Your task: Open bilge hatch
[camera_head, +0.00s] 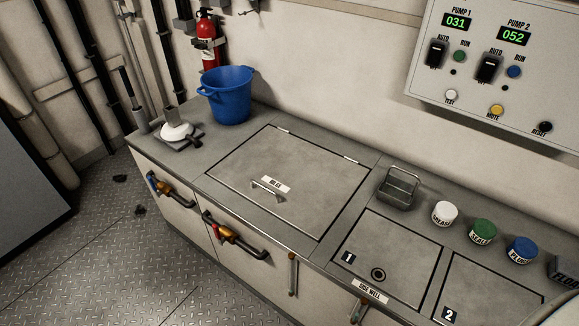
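The bilge hatch (310,165) is a large grey square panel in the counter top, left of centre. It lies flat and closed in its frame. A white label (276,184) is near its front edge, with small print that looks like "BILGE". A metal bar handle (267,191) stands just in front of the label. Two small light hinge pieces show along the hatch's back edge. Nothing lies on the hatch. Neither of my grippers is in view.
Valve pipes (235,237) stick out of the counter front. A pump panel (500,65) hangs above.

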